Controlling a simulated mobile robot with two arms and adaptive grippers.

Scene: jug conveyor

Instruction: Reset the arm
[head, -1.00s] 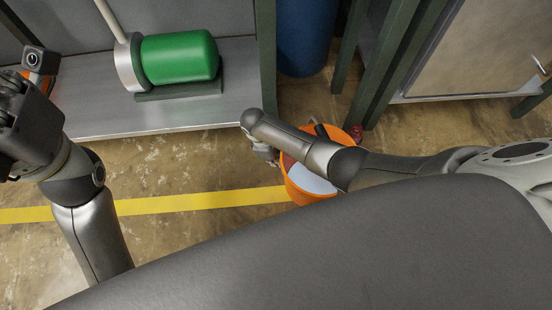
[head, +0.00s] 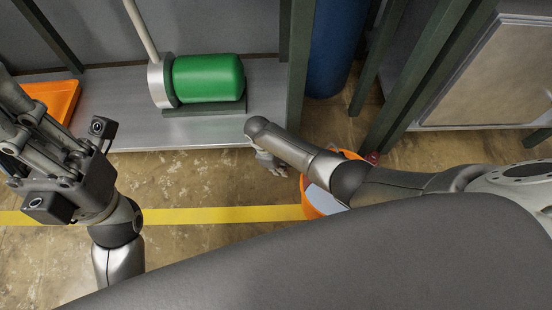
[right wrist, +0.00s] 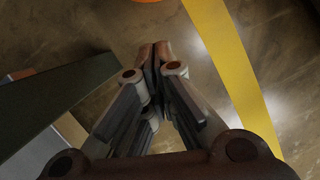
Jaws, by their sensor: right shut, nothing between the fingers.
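My right gripper (head: 272,163) shows small in the head view, partly behind its own forearm, over the floor left of the orange bucket. In the right wrist view its fingers (right wrist: 157,50) are together and empty above the floor. My left gripper (head: 35,130) is at the left of the head view, its linkage pointing up and left; its fingertips are not clear. The orange bucket (head: 314,202) stands on the floor with something pale inside, partly hidden by my right arm.
A green cylinder (head: 208,79) rests on a grey shelf (head: 135,135) with an orange tray (head: 55,98) farther left. A blue barrel (head: 329,55) and dark green posts (head: 375,70) stand behind. A yellow line (head: 220,214) crosses the floor. A dark beam (right wrist: 45,100) is left in the wrist view.

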